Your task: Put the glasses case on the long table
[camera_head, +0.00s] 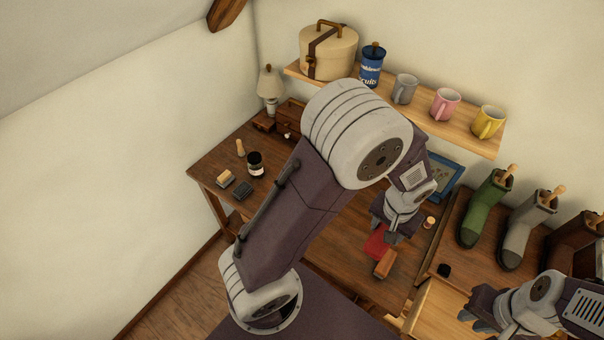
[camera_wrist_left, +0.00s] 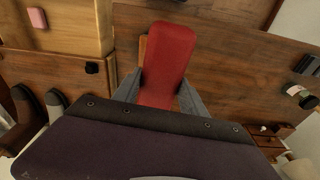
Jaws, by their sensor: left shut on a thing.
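The red glasses case (camera_head: 377,243) is between the fingers of my left gripper (camera_head: 391,238). In the left wrist view the case (camera_wrist_left: 168,60) sticks out beyond the two fingers (camera_wrist_left: 160,98), which close on its sides. It is over the brown wooden table (camera_head: 325,240); whether it touches the top cannot be told. My left arm hides much of that table. My right gripper (camera_head: 476,319) is at the lower right, near the open drawer, with its fingertips apart and nothing seen between them.
An orange-brown wooden item (camera_head: 384,264) is close to the case. A dark jar (camera_head: 255,163) and brushes (camera_head: 243,190) are at the table's left. Boots (camera_head: 485,210) stand right, by a light wooden drawer (camera_head: 440,310). A shelf (camera_head: 465,134) with mugs hangs above.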

